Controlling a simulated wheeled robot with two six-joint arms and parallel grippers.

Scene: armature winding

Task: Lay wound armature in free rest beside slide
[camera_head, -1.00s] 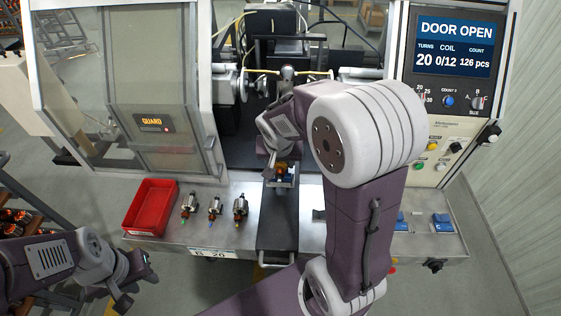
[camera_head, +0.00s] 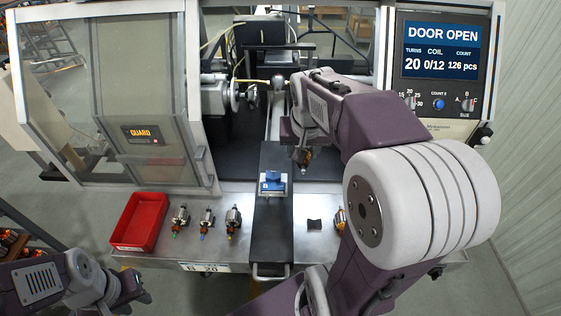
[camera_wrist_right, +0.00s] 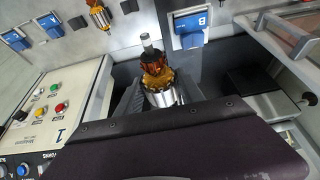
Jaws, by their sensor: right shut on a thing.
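The wound armature (camera_head: 304,157), with copper windings and a steel core, is in my right gripper (camera_head: 302,146), clear of the slide. In the right wrist view the armature (camera_wrist_right: 158,82) shows between dark fingers, its shaft pointing up. The slide (camera_head: 272,222) is a dark strip with an empty blue cradle (camera_head: 273,183); the cradle also shows in the right wrist view (camera_wrist_right: 190,29). A dark empty rest (camera_head: 314,224) sits on the bench just right of the slide, below and right of the held armature. My left gripper (camera_head: 132,286) looks open and empty at lower left.
Three armatures (camera_head: 207,218) stand left of the slide, beside a red tray (camera_head: 140,222). Another armature (camera_head: 340,217) right of the empty rest is partly hidden by my arm. Blue rests (camera_wrist_right: 50,24) show in the wrist view. The guard door (camera_head: 150,140) is open.

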